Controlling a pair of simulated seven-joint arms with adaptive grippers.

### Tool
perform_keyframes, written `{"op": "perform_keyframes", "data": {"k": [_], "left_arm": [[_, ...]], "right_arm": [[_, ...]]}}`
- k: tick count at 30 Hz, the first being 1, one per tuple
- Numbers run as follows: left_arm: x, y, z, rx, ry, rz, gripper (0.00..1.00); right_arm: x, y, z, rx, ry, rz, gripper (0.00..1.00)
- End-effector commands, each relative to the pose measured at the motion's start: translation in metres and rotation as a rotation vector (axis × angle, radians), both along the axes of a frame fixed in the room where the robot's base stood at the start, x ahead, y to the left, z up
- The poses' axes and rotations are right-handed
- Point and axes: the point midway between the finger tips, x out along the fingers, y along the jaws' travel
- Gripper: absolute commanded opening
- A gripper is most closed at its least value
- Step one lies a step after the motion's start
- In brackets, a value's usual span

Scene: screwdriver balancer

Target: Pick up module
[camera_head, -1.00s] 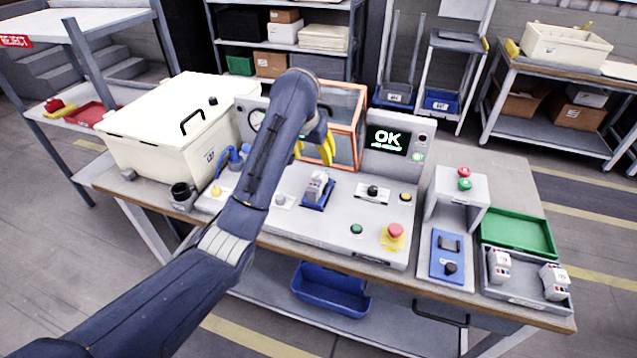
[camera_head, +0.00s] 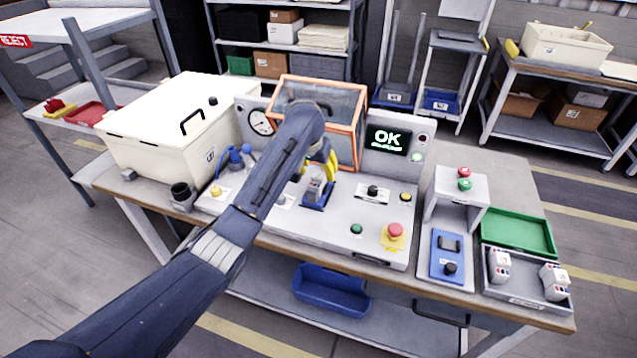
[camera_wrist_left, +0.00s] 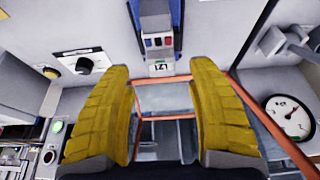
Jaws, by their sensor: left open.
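A white-and-grey module (camera_head: 316,186) stands in a blue holder (camera_head: 318,205) on the white control panel. In the left wrist view the module (camera_wrist_left: 157,42) shows at the top middle, beyond my fingertips. My left gripper (camera_head: 324,168), with yellow fingers, is just above and behind the module. In the left wrist view my left gripper (camera_wrist_left: 160,75) is open, with nothing between its fingers. Two similar modules, a left one (camera_head: 499,266) and a right one (camera_head: 554,281), stand in a grey tray (camera_head: 525,297) at the right. My right gripper is not in view.
An orange-framed clear guard (camera_head: 358,135) stands behind the module, and its frame passes close under my fingers. A cream box (camera_head: 165,130) is at the left. An empty green tray (camera_head: 517,232) lies at the right. The display (camera_head: 388,140) reads OK.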

Motion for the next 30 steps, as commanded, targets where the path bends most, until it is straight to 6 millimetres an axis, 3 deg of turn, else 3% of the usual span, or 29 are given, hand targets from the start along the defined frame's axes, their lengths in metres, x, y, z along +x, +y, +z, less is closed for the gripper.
{"op": "perform_keyframes", "data": {"k": [12,24,30], "left_arm": [[0.017,-0.004,-0.039,0.002,0.002,0.000,0.58],[0.019,-0.005,-0.044,0.001,0.000,0.000,0.58],[0.019,-0.005,-0.044,0.000,0.000,0.000,0.34]], "right_arm": [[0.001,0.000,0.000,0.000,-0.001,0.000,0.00],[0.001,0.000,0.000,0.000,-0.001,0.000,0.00],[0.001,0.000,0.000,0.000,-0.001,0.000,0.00]]}}
